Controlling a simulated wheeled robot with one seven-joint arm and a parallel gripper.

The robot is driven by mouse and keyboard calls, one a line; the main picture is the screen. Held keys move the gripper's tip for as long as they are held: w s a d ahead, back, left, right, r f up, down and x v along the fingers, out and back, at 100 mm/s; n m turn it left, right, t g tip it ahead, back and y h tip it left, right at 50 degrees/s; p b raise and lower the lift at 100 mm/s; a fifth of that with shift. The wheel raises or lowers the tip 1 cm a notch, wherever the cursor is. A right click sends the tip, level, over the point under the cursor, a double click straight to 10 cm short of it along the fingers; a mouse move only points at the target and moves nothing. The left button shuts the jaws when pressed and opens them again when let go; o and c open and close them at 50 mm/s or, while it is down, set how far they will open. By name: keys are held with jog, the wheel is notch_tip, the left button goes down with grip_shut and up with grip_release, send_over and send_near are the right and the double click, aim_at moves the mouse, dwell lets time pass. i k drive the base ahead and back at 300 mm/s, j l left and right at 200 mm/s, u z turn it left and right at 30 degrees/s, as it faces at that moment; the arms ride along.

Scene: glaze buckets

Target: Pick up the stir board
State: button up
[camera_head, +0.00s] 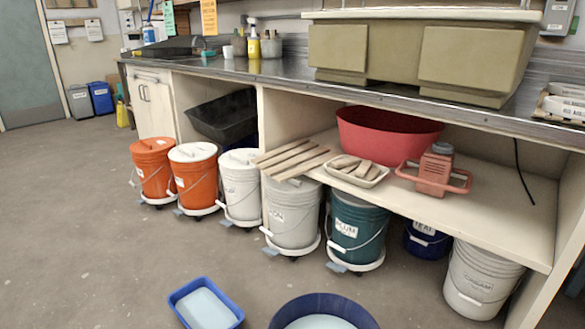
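Several flat, light wooden boards (289,158) lie side by side on the left end of the low shelf under the counter. Their near ends stick out past the shelf's front edge, above a grey bucket (292,212). They look like stir boards, but I cannot tell which single one is meant. My gripper is not in view.
On the shelf (480,205), a tray (356,171) of tan pieces, a red tub (388,134) and a red mixer-like tool (436,172) stand right of the boards. Buckets line the floor below. A blue bin (206,303) and a round blue tub (323,312) stand in front.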

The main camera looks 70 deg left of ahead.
aim_at(285, 177)
jog(key=u, duration=2.3)
